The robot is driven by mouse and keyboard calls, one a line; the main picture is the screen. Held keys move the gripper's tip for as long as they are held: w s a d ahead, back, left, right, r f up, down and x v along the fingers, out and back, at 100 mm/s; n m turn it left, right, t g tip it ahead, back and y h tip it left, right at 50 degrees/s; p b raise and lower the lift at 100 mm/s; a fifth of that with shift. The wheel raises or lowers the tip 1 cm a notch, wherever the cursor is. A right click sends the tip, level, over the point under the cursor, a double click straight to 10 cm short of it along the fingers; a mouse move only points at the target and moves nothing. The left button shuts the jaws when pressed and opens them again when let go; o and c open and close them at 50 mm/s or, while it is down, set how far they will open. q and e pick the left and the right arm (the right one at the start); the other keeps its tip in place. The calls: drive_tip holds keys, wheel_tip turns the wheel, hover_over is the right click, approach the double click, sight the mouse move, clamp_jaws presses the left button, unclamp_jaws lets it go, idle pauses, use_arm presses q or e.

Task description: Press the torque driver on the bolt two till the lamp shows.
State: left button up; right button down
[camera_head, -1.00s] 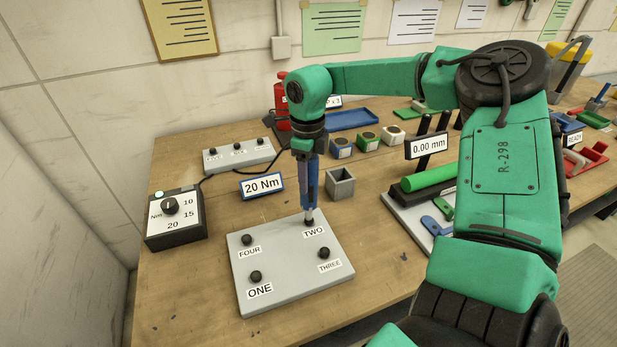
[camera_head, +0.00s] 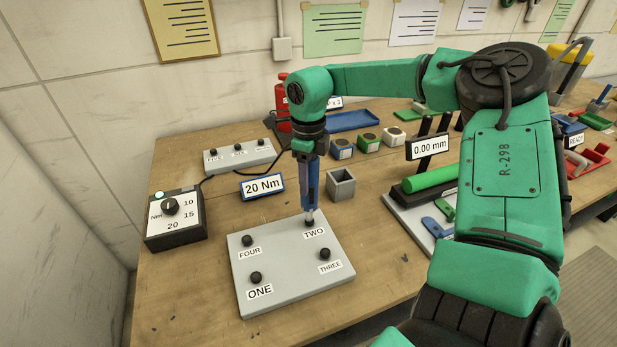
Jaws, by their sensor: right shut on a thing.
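My right gripper (camera_head: 308,158) points straight down and is shut on the blue torque driver (camera_head: 309,190). The driver stands upright, and its pale shaft ends at the head of bolt two (camera_head: 309,222), beside the label TWO. I see no gap between tip and bolt. The bolt sits at the back right of a grey plate (camera_head: 295,283). A small pale green lamp (camera_head: 159,195) is on top of the dark torque box (camera_head: 176,222); I cannot tell for sure whether it is lit. My left gripper is out of view.
Bolts FOUR (camera_head: 247,241), ONE (camera_head: 256,277) and THREE (camera_head: 325,254) stand on the same plate. A "20 Nm" sign (camera_head: 262,187) and a grey open box (camera_head: 341,186) are behind it. A gauge stand with a green cylinder (camera_head: 430,179) is to the right.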

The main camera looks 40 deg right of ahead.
drive_tip(key=shift+s+f+b, duration=0.15)
drive_tip(key=shift+b, duration=0.35)
idle(0.9)
drive_tip(key=shift+r+p, duration=1.8)
drive_tip(key=shift+r, duration=1.4)
drive_tip(key=shift+f, duration=0.1)
